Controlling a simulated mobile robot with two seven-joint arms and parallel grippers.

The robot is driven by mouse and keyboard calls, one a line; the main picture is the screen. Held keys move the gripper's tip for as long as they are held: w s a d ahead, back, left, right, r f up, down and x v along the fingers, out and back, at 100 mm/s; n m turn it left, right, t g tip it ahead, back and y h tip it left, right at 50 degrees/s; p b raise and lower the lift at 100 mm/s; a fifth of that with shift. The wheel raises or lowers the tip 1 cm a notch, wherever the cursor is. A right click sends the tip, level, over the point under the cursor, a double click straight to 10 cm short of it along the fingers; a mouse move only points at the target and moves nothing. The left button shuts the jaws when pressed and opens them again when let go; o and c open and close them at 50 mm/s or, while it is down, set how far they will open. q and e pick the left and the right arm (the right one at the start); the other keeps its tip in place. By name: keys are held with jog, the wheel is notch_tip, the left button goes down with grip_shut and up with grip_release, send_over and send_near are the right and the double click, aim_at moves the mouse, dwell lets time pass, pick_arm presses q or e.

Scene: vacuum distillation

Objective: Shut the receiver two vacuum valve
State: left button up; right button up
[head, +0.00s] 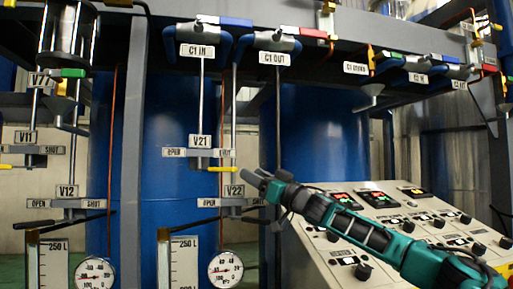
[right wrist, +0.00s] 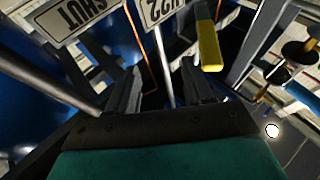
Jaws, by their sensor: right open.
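The valve marked V21 (head: 199,141) is on the second column in the head view, between an OPEN plate and a SHUT plate. Its yellow handle (head: 222,169) points right, below the SHUT plate. The valve marked V22 (head: 234,190) is just below it. The frames do not say which one is the vacuum valve. My right gripper (head: 262,180) is open and empty, right of the yellow handle and close to V22. In the right wrist view a yellow handle (right wrist: 208,45) is ahead, near the right finger, with SHUT and V22 plates upside down. My left gripper is not in view.
Valves V11 (head: 26,137) and V12 (head: 67,191) stand on the left column. A round gauge (head: 226,269) and a scaled receiver are below V22. A sloped control panel (head: 400,215) lies behind my right arm. Thin vertical rods crowd the space around the valves.

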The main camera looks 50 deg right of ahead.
notch_tip(320, 180, up, 8)
dwell(0.5)
